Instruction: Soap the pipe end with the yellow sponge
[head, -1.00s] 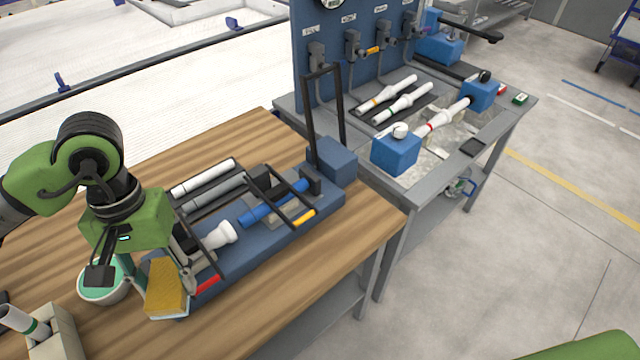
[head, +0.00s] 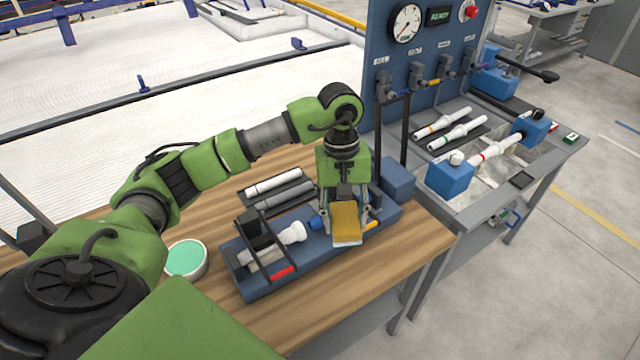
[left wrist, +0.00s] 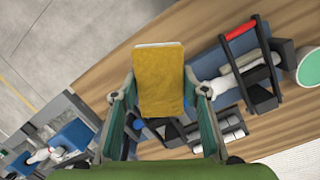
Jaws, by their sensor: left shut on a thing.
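The yellow sponge (head: 347,220) has a pale underside and is held in my left gripper (head: 345,203), which is shut on it. The sponge sits over the right part of the blue fixture (head: 262,287) on the wooden bench. A blue pipe (head: 316,222) lies in the fixture, mostly hidden behind the sponge and gripper; I cannot tell whether the sponge touches it. A white pipe with a wider end (head: 293,233) lies left of the blue pipe, pointing toward it. In the left wrist view the sponge (left wrist: 160,80) stands out between both fingers. My right gripper is out of view.
A white bowl with green contents (head: 186,260) stands left of the fixture. A rack with white and grey pipes (head: 275,186) lies behind it. A blue end block (head: 396,178) stands at the fixture's right. A grey test bench (head: 482,205) adjoins the right.

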